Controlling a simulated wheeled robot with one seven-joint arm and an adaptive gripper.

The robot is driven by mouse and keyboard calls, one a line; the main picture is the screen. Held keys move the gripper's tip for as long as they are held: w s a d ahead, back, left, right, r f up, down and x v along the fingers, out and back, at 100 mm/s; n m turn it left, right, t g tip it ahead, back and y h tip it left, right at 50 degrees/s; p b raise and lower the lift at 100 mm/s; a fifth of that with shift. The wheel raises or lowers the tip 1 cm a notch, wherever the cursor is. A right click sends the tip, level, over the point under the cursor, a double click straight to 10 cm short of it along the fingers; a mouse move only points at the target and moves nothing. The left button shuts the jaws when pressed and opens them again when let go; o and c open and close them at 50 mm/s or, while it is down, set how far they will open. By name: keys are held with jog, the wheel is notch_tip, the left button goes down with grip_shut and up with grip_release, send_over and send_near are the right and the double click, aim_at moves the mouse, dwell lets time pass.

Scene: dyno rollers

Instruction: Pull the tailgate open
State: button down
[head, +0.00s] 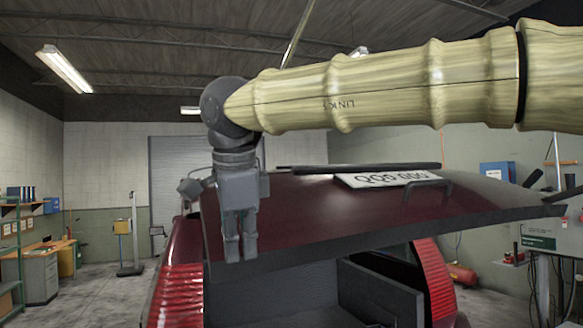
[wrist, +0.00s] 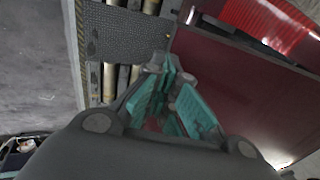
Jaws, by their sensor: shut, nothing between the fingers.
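The dark red tailgate (head: 300,215) is raised, swung up and tilted over the open rear of the car, with the licence plate (head: 388,179) and a grey handle (head: 432,190) on its upper face. My gripper (head: 240,258) points down at the left edge of the tailgate, in front of it in the head view. Its fingers are shut with nothing between them. In the wrist view the teal-padded fingers (wrist: 168,95) are together, with the dark red panel (wrist: 225,75) beyond them. I cannot tell whether they touch the panel.
The open cargo space (head: 375,290) lies below the tailgate, between the left tail light (head: 178,292) and right tail light (head: 436,280). A workbench (head: 45,270) and shelves stand at the far left. A stand with tools is at the right.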

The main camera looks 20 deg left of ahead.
jog(key=shift+f, duration=0.6)
jog(key=shift+r, duration=0.1)
